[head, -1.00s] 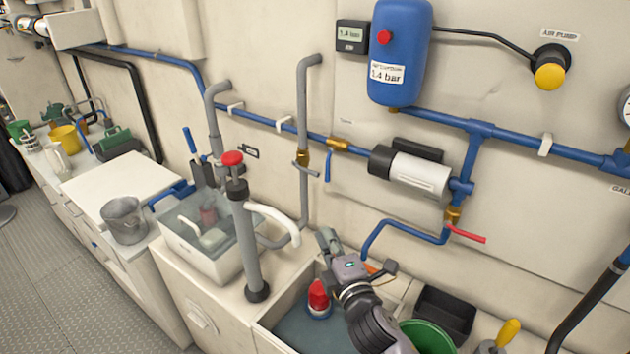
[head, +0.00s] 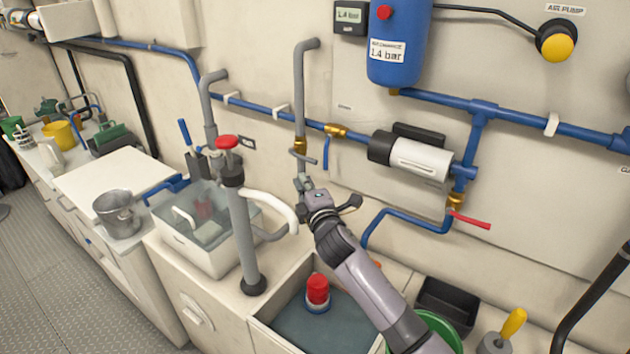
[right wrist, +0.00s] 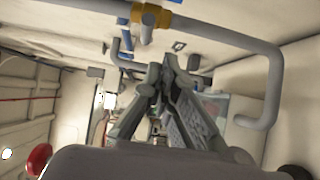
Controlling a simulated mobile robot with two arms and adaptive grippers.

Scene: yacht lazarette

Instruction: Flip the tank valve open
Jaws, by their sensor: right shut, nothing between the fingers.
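A brass valve (head: 300,146) with a grey lever (head: 303,157) sits on the upright grey pipe. A second brass valve (head: 336,130) with a hanging blue lever (head: 326,152) sits on the blue wall pipe, under a small label too small to read. I cannot tell which is the tank valve. My right gripper (head: 303,184) is shut and empty, just below the grey lever and in front of the grey pipe. In the right wrist view its fingers (right wrist: 167,78) are together, with the brass valve (right wrist: 150,16) beyond them, apart. My left gripper is not in view.
A hand pump (head: 243,230) with a red knob and white spout stands left of my right arm. An open sink (head: 275,335) holding a red-topped object (head: 317,291) lies below. A white cylindrical pump (head: 415,158) and a red lever (head: 470,220) are to the right.

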